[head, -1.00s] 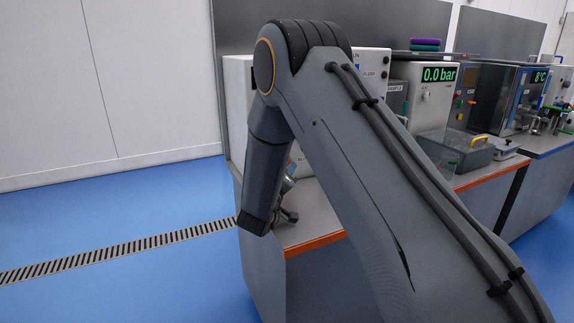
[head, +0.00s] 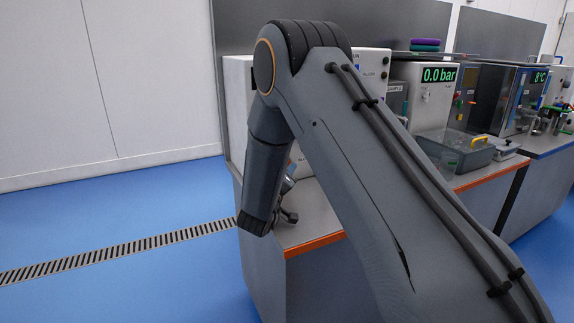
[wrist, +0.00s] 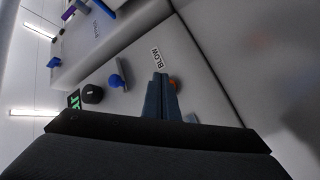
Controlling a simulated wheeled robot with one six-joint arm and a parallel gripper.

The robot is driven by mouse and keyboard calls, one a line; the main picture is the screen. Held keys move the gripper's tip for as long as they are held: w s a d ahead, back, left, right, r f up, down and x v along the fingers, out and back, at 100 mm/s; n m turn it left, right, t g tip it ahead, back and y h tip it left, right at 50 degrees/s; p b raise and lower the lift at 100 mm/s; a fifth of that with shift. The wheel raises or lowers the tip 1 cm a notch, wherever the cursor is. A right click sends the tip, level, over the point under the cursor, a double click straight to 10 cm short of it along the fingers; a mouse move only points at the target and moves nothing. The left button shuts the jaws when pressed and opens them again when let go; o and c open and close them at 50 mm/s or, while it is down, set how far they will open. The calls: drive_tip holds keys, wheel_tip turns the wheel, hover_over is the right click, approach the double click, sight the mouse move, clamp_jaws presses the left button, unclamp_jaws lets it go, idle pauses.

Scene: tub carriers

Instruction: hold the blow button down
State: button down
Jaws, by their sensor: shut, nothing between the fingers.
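In the wrist view, the white BLOW label (wrist: 157,57) is on a pale grey machine panel (wrist: 200,75). A small orange button (wrist: 174,82) shows beside the label, partly hidden behind my fingers. My gripper (wrist: 161,77) is shut and empty, with its fingertips close to the button and just below the label in the picture. I cannot tell whether the tips touch or press the button. In the head view, my own arm hides the button and most of my gripper.
In the wrist view, a blue knob (wrist: 115,80), a black knob (wrist: 92,94) and a green display (wrist: 74,100) sit left of my fingers. In the head view, a machine reading 0.0 bar (head: 438,75) and a clear-lidded tub (head: 458,151) stand right of my arm on the bench.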

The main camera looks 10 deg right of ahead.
drive_tip(key=shift+w, duration=0.2)
idle(0.6)
drive_tip(key=shift+w+a, duration=0.15)
drive_tip(key=shift+w, duration=0.1)
drive_tip(key=shift+w+a, duration=0.15)
drive_tip(key=shift+w, duration=0.25)
idle(2.0)
drive_tip(key=shift+s+d+p, duration=0.3)
drive_tip(key=shift+s+p, duration=0.15)
drive_tip(key=shift+s, duration=0.35)
drive_tip(key=shift+s+d+p, duration=0.25)
drive_tip(key=shift+s+p, duration=0.2)
drive_tip(key=shift+s, duration=0.35)
drive_tip(key=shift+s+d+p, duration=0.25)
drive_tip(key=shift+s+p, duration=0.2)
drive_tip(key=shift+s, duration=0.35)
drive_tip(key=shift+s+d+p, duration=0.25)
drive_tip(key=shift+s+p, duration=0.2)
drive_tip(key=shift+s, duration=0.35)
